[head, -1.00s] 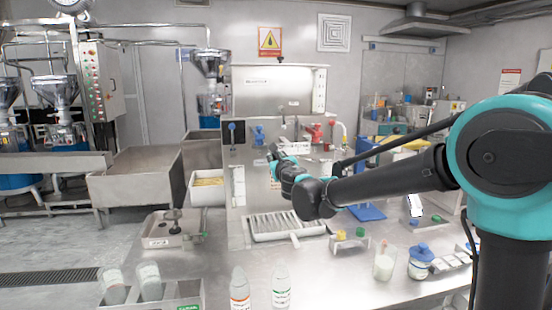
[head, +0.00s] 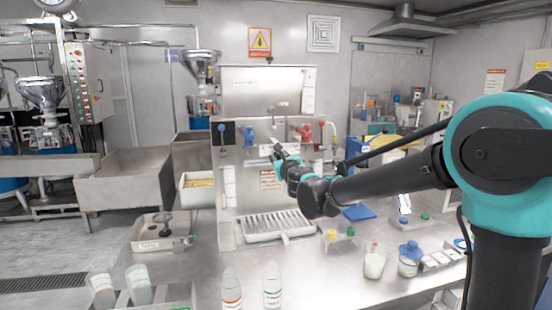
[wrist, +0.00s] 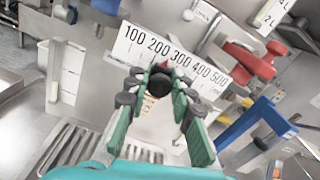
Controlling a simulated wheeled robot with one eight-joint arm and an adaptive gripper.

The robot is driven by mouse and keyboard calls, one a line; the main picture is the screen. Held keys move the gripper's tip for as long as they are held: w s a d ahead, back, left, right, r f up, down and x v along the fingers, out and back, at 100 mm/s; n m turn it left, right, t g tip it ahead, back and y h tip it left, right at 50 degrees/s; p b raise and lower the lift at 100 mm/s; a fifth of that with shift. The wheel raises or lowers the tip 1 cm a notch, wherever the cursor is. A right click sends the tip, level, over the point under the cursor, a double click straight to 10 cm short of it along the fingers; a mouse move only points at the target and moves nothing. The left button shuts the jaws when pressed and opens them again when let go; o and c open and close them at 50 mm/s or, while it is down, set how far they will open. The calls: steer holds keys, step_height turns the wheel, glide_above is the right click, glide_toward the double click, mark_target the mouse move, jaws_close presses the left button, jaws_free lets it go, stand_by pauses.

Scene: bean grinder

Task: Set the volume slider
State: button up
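The volume slider's scale plate (wrist: 172,58) is white, marked 100 to 500, and lies tilted across the upper middle of the wrist view. It also shows as a small strip on the grinder's front in the head view (head: 266,149). A dark round knob (wrist: 156,87) sits just below the 200–300 part of the scale. My gripper (wrist: 160,80) has its green fingers on either side of this knob, close to the plate. Whether the fingers press on the knob cannot be told. In the head view, my gripper (head: 281,152) is small, at the machine's front panel.
Red (head: 303,132) and blue (head: 249,134) valve handles stick out above the scale. A blue lever (wrist: 262,125) lies right of my gripper in the wrist view. A slotted drip tray (head: 278,225) is below. Bottles (head: 232,288) stand on the front counter.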

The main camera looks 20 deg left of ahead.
steer(key=o, duration=0.4)
steer(key=v, duration=1.2)
steer(key=shift+s, duration=0.1)
steer(key=w+d+f+m+h, duration=0.2)
steer(key=d+f+m+h, duration=0.2)
steer(key=d+m, duration=0.4)
steer(key=w+d+f+m+h, duration=0.25)
steer(key=d+m, duration=0.35)
steer(key=d, duration=0.4)
steer(key=s+d+f+m+g+h, duration=0.1)
steer(key=s+d+f+m+h, duration=0.15)
steer(key=d+f+m, duration=0.35)
steer(key=s+d+f+m+g+h, duration=0.1)
steer(key=d+f+m+g+h, duration=0.25)
steer(key=d, duration=0.55)
steer(key=s+d+f+m+g, duration=0.3)
steer(key=s+d+f+m, duration=0.7)
steer(key=m, duration=0.3)
steer(key=s+f+m+g+y, duration=0.1)
steer(key=s+f+m, duration=0.1)
steer(key=s+m, duration=0.1)
steer(key=s+a+f+m+g+y, duration=0.1)
steer(key=s+f+m, duration=0.2)
steer(key=s, duration=0.1)
steer(key=s+a+f+m+g+y, duration=0.1)
steer(key=s+f+m, duration=0.2)
steer(key=s, duration=0.1)
steer(key=shift+s+f+g, duration=0.25)
steer(key=shift+s, duration=0.1)
